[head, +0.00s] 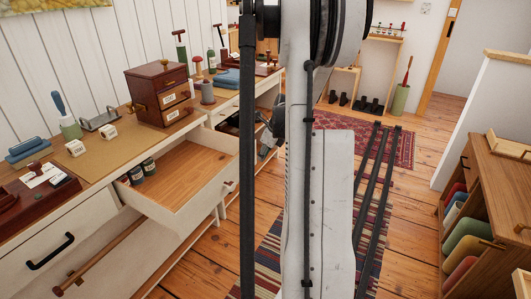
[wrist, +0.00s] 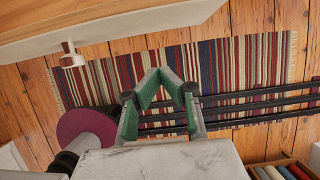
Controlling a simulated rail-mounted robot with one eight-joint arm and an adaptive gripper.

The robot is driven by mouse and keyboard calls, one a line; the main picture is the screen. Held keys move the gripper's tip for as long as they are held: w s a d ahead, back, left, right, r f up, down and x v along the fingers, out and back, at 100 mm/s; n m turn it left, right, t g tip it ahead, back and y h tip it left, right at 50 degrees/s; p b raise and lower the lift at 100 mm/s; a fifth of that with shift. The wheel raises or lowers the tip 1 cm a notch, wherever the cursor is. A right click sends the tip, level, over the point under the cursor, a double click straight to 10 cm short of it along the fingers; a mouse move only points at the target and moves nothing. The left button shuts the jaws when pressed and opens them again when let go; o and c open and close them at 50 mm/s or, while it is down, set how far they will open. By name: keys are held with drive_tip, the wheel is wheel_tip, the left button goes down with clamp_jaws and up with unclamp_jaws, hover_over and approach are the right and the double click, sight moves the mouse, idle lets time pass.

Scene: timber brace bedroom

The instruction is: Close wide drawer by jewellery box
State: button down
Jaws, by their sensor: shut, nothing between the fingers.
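The wide drawer (head: 207,194) stands pulled out from the white dresser below the jewellery box, its wooden floor in view. Small dark jars (head: 142,170) are in its left back part. Its front has a red-tipped knob (head: 230,186). The brown jewellery box (head: 158,92) stands on the dresser top behind the drawer. In the wrist view the pale drawer front (wrist: 125,22) crosses the top left, with the knob (wrist: 70,56) below it. My gripper (wrist: 160,76) is shut and empty, to the right of the knob in that view, apart from the drawer. My arm mostly hides it in the head view.
A striped rug (wrist: 225,65) lies on the plank floor beside the dresser. A wooden cabinet (head: 500,185) with coloured rolls stands at the right. Bottles, small boxes and trays crowd the dresser top. A dark-handled drawer (head: 55,240) at the front left appears shut.

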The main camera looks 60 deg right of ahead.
sight(246, 169)
drive_tip(key=shift+w+a+f+b, duration=0.1)
drive_tip(key=shift+w+f+b, duration=0.2)
drive_tip(key=shift+w+f, duration=0.55)
drive_tip(key=shift+w+f+b, duration=0.3)
drive_tip(key=shift+w+f, duration=0.3)
drive_tip(key=shift+w, duration=0.5)
drive_tip(key=shift+w+a+f+b, duration=0.1)
drive_tip(key=shift+w+f+b, duration=0.2)
drive_tip(key=shift+w+f, duration=0.55)
drive_tip(key=shift+w+d+r, duration=0.1)
drive_tip(key=shift+r, duration=0.05)
